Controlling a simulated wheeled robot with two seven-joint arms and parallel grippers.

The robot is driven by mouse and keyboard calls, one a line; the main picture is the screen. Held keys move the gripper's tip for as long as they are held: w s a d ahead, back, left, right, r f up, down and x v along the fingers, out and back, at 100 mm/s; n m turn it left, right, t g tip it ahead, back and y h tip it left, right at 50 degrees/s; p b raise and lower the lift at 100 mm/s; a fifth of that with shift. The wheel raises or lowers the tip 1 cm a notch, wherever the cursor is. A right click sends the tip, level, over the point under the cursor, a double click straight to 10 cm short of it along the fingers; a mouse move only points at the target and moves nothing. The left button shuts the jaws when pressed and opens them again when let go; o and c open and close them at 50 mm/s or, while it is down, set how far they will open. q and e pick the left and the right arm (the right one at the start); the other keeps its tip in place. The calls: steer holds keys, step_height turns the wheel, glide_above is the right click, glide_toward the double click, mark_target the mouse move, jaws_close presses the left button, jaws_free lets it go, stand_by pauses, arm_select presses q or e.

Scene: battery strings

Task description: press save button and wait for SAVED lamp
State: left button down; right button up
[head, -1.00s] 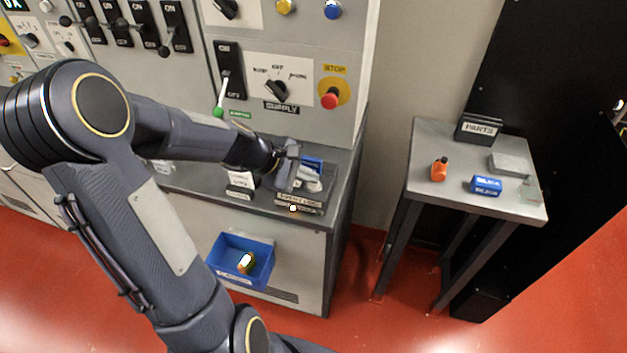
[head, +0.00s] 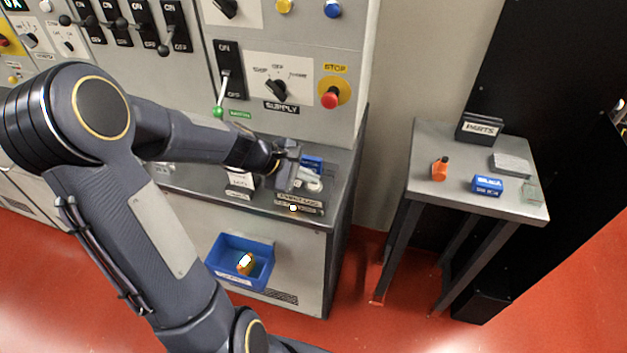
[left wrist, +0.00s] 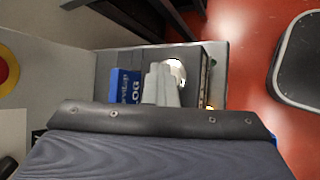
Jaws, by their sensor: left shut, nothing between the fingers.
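The event log box (head: 297,199) stands at the right end of the grey bench, with a dark label on its front. A small bright spot (head: 293,208) shows on that front; I cannot read whether it is the SAVED lamp. My left gripper (head: 311,182) is shut and empty, low over the box. In the left wrist view its fingertips (left wrist: 162,85) lie between a blue panel (left wrist: 124,86) lettered LOG and a pale round part (left wrist: 176,71). I cannot tell whether that is the save button or whether the fingers touch it. My right gripper is out of view.
The control panel with the red STOP button (head: 330,99) and supply switch (head: 277,90) rises behind the bench. A blue bin (head: 262,282) hangs on the bench front. A side table (head: 421,141) with small items stands to the right, across a gap.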

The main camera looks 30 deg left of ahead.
mark_target(308, 185)
arm_select(q)
steer(key=shift+s, duration=0.1)
stand_by(0.3)
steer(key=shift+r+p, duration=0.45)
steer(key=shift+p, duration=0.15)
step_height(308, 185, up, 6)
steer(key=p, duration=0.4)
steer(key=shift+f+p, duration=0.25)
steer(key=shift+p, duration=0.1)
steer(key=s+d+r+m+g, duration=0.1)
steer(key=s+d+r+m, duration=0.6)
steer(key=s+m, duration=0.3)
steer(key=s+d+f+m+y, duration=0.1)
steer(key=s+m+y, duration=0.1)
steer(key=s+m, duration=0.5)
steer(key=s, duration=0.4)
